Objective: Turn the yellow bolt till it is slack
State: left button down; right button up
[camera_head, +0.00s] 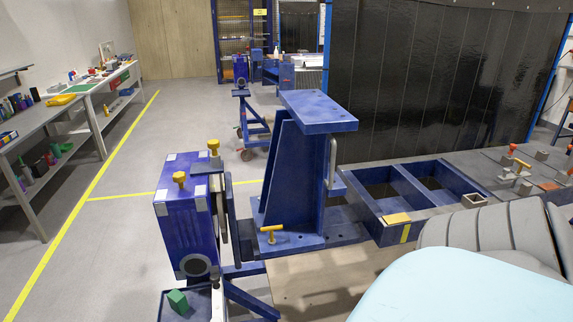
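Several yellow parts stand on the blue rotary jig. One yellow bolt with a round head (180,180) stands upright on top of the blue box-shaped housing (185,225). A second yellow bolt (213,147) stands upright a little behind and right of it. A yellow T-shaped handle bolt (270,232) stands upright on the base plate at the foot of the blue bracket (320,112). I cannot tell which of these is the task's bolt, or how tight any is. Neither of my grippers shows, and nothing touches these yellow parts.
A blue frame (405,185) with open bays runs right from the bracket, with clamps at its far end. A grey handle (332,160) stands on the bracket's right side. A green block (178,301) lies in a low tray.

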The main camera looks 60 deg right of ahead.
aim_at(271, 241)
jog(key=z, duration=1.55)
